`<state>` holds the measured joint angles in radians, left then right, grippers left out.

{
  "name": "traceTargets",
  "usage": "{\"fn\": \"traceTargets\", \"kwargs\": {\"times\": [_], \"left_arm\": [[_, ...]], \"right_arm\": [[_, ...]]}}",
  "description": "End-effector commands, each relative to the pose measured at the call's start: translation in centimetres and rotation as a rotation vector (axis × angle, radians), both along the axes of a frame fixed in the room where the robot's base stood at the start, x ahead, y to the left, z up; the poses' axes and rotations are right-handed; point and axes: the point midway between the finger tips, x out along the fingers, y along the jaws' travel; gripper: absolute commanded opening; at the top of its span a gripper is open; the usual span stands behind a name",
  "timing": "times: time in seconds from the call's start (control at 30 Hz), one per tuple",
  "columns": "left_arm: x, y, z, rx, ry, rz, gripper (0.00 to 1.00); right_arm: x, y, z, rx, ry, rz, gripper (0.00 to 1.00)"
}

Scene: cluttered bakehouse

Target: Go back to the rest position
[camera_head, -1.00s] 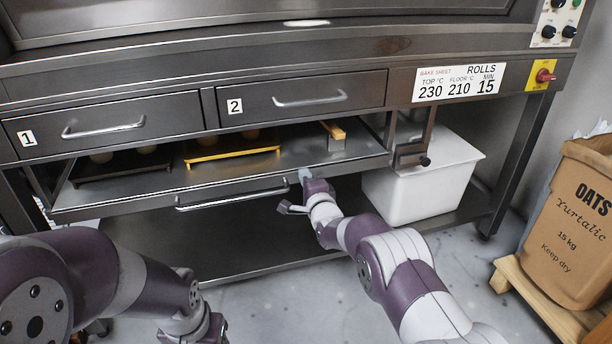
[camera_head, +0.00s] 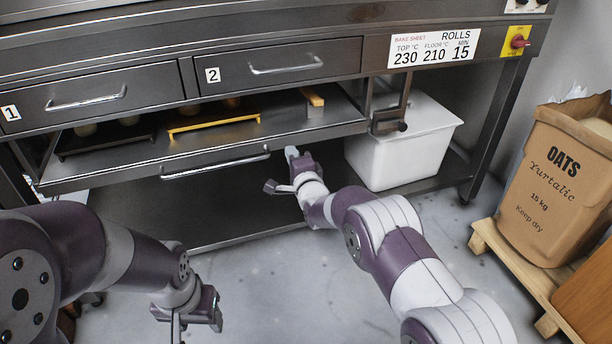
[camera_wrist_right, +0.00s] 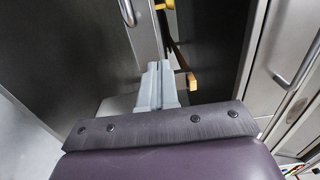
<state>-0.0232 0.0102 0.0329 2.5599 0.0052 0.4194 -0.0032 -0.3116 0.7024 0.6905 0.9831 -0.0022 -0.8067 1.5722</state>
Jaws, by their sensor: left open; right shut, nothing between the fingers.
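My right gripper (camera_head: 292,153) is at the front edge of the pulled-out drawer (camera_head: 330,129) under the oven, near the right end of its handle (camera_head: 215,163). Its fingers are shut with nothing between them; they also show shut in the right wrist view (camera_wrist_right: 158,86). Whether they touch the drawer front I cannot tell. My left gripper (camera_head: 200,318) is low at the bottom left, over the floor and clear of the oven. Its jaws are open and empty, partly cut by the lower picture edge.
The drawer holds a yellow rack (camera_head: 214,125), a dark rack (camera_head: 105,141) and a small wood-topped block (camera_head: 313,98). A white bin (camera_head: 400,150) stands on the lower shelf. An oats sack (camera_head: 570,185) sits on a pallet (camera_head: 512,268) at right. The floor between is free.

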Motion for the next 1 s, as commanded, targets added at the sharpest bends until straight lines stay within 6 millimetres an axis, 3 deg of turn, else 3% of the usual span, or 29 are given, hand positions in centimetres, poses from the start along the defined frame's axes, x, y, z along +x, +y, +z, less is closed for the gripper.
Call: {"fn": "traceTargets", "kwargs": {"times": [0.03,0.33,0.63,0.67,0.77,0.8,0.87,0.93,1.0], "left_arm": [[0.0,0.0,1.1,0.0,0.001,0.0,0.57],[0.0,0.0,3.5,0.0,0.001,0.0,0.57],[0.0,0.0,3.7,0.0,0.001,0.0,0.57],[0.0,0.0,3.7,0.0,0.001,0.0,0.57],[0.0,0.0,3.7,0.0,0.001,0.0,0.57],[0.0,0.0,3.7,0.0,0.001,0.0,0.57],[0.0,0.0,3.9,0.0,0.001,0.0,0.57],[0.0,0.0,4.4,0.0,0.002,0.0,0.57],[0.0,0.0,4.9,0.0,0.001,0.0,0.57]], "right_arm": [[-0.9,-0.3,0.5,-0.002,0.005,0.0,0.0],[-6.5,-2.1,0.1,-0.002,0.008,0.001,0.0],[-7.7,-2.5,-0.5,-0.048,-0.002,0.001,0.0],[-7.7,-2.5,-0.9,-0.095,0.008,0.002,0.0],[-9.1,-2.9,-5.5,-0.359,0.13,0.035,0.0],[-10.4,-3.4,-7.9,-0.497,0.211,0.073,0.0],[-13.6,-4.8,-10.5,-0.76,0.358,0.178,0.0],[-18.3,-7.5,-11.1,-1.034,0.517,0.349,0.0],[-23.1,-10.3,-10.3,-1.215,0.636,0.529,0.0]]}}
